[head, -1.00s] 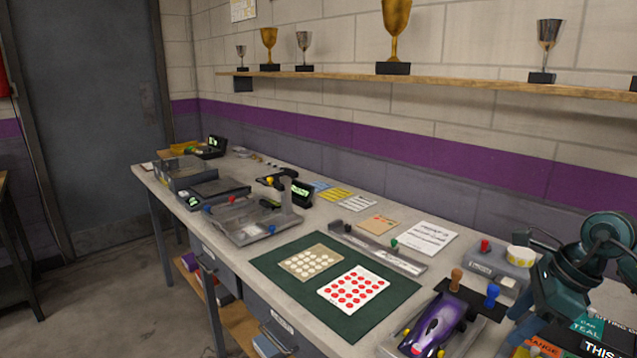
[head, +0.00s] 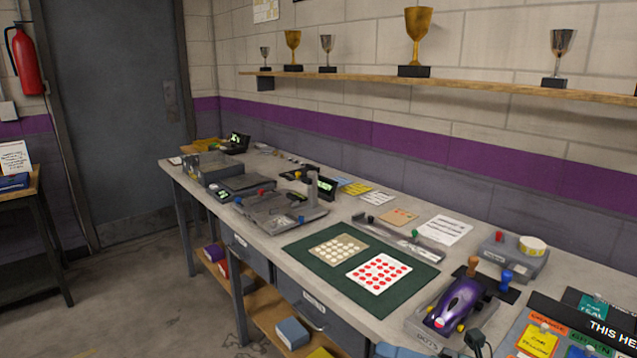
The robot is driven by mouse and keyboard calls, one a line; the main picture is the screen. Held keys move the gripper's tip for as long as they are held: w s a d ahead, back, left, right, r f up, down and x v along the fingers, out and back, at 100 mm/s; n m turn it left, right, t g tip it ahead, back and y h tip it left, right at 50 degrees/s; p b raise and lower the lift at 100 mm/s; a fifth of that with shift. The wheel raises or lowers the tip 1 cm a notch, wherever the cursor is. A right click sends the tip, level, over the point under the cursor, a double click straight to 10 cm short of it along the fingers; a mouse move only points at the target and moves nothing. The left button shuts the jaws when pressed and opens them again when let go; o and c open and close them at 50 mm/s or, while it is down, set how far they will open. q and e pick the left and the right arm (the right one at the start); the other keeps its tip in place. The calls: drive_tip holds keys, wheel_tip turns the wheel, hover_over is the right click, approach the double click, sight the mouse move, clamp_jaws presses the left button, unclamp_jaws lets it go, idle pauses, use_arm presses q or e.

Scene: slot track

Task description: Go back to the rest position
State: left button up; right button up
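A dark piece (head: 477,342), perhaps the tip of my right gripper, shows at the bottom edge in front of the purple car. It is cut off, so I cannot tell whether it is open or shut. A blue-grey piece shows at the bottom edge to its left, also cut off. My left gripper is not in view. The purple slot car (head: 458,303) sits on a grey stand. The bench (head: 262,229) runs along the wall with several tools on it.
A green mat (head: 305,250) holds a beige card and a white card with red dots. A grey box (head: 514,262) with a yellow-white roll stands at the right. Sorting labels lie at lower right. A trophy shelf (head: 480,87) hangs above. Floor at left is clear.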

drive_tip(key=s+d+f+m+t+h, duration=0.1)
drive_tip(key=s+f+m+h, duration=0.3)
drive_tip(key=f+m, duration=0.3)
drive_tip(key=s+d+f+m+t+h+p, duration=0.1)
drive_tip(key=s+f+m+h, duration=0.4)
drive_tip(key=m, duration=1)
drive_tip(key=s+d+f+m+t+h, duration=0.1)
drive_tip(key=s+f+m+h, duration=0.3)
drive_tip(key=f+m, duration=0.5)
drive_tip(key=shift+s+m+h+p, duration=0.25)
drive_tip(key=shift+m+h+p, duration=0.25)
drive_tip(key=shift+m, duration=0.5)
